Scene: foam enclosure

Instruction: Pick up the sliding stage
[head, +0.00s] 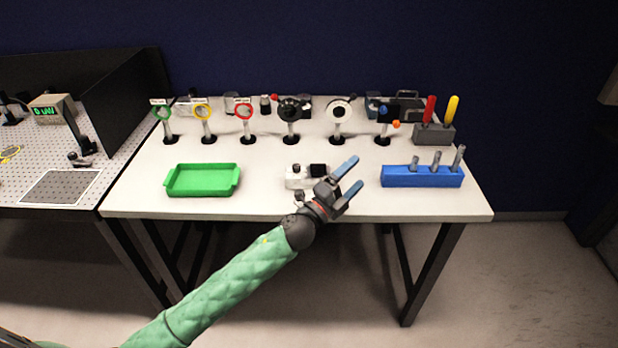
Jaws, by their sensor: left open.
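The sliding stage appears to be the small white block with black parts on top (297,180), near the front middle of the white table. My left gripper (356,174) is open and empty, its blue-tipped fingers spread apart and pointing up and to the right. The gripper's body overlaps the right front part of the block in the picture and hides some of it. The fingertips lie to the right of the block. I cannot tell how high the gripper is above the table. My right gripper is not in view.
A green tray (202,193) sits left and a blue holder with grey posts (421,180) right on the white table (266,207). Several post-mounted optics, such as a red ring (244,111), stand behind. A grey holder (433,133) has red and yellow handles. Bare tabletop lies between tray and block.

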